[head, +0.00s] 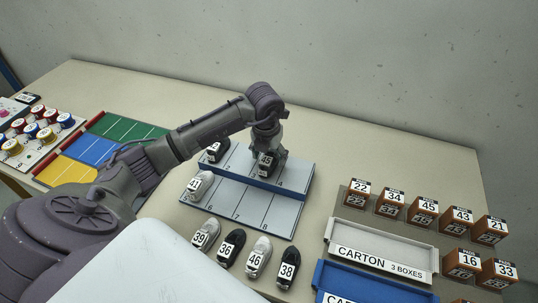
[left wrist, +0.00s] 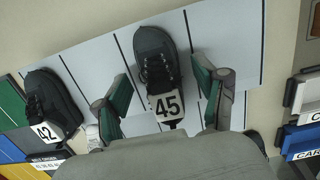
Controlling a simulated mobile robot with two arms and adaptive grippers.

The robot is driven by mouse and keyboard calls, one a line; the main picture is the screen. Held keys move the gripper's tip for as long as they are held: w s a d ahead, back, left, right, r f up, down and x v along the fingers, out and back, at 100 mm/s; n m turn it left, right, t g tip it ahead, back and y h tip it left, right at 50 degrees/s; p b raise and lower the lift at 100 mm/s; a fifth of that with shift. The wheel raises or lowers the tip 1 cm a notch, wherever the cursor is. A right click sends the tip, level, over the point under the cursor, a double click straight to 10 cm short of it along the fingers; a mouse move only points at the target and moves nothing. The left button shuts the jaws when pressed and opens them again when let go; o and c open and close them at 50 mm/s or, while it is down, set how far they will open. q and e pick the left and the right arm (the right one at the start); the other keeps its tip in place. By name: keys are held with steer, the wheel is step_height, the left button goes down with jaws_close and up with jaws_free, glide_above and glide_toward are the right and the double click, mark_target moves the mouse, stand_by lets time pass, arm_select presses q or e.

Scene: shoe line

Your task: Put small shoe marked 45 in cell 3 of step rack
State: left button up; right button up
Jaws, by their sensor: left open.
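The dark small shoe marked 45 (left wrist: 160,73) sits on the upper step of the grey step rack (head: 268,208). In the left wrist view it lies between two divider lines, in what looks like the third cell from the left, just left of the cell numbered 4 in the head view. My left gripper (left wrist: 165,98) is open, its green-padded fingers on either side of the shoe with gaps visible. In the head view the gripper (head: 268,148) comes down from above and partly hides the shoe (head: 267,166). My right gripper is not in view.
A dark shoe marked 42 (left wrist: 50,105) stands in the leftmost upper cell. A white shoe marked 41 (head: 198,185) is on the lower step's left end. Several shoes, including 46 (head: 258,257), stand before the rack. Orange boxes and a grey carton tray (head: 380,249) are at right.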

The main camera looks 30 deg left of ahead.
mark_target(267, 158)
arm_select(q)
step_height(267, 158, up, 12)
steer(key=s+b, duration=0.1)
steer(key=b, duration=0.1)
steer(key=shift+s+d, duration=0.2)
steer(key=shift+s, duration=0.2)
